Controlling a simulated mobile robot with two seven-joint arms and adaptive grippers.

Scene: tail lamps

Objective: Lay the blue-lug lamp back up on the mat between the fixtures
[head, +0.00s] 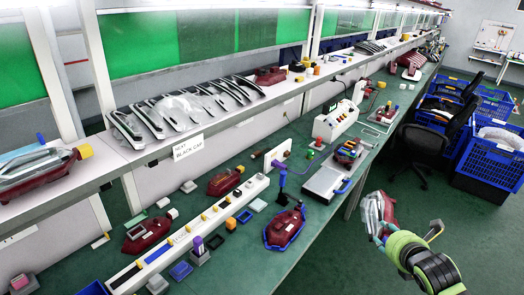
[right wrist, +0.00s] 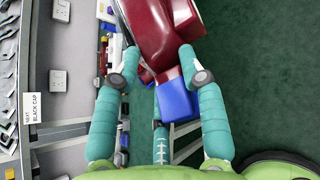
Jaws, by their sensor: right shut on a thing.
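My right gripper (head: 383,238) is shut on a dark red lamp (head: 389,207) with a clear lens side. It holds the lamp in the air beyond the bench's front edge, over the green floor. In the right wrist view the two fingers (right wrist: 160,72) close around the red housing (right wrist: 160,25), and a blue lug (right wrist: 178,98) points back toward the palm. The lens face is mostly hidden there. A flat grey mat-like plate (head: 323,181) lies on the bench between a blue fixture (head: 269,240) holding a red lamp and a fixture (head: 347,152) farther back. My left gripper is not in view.
The green bench (head: 240,262) carries other red lamps (head: 147,234), a long white rail (head: 190,233) and small coloured blocks. A white box with sockets (head: 338,120) stands behind the plate. Blue crates (head: 492,158) and a black chair (head: 424,145) stand on the floor at the right.

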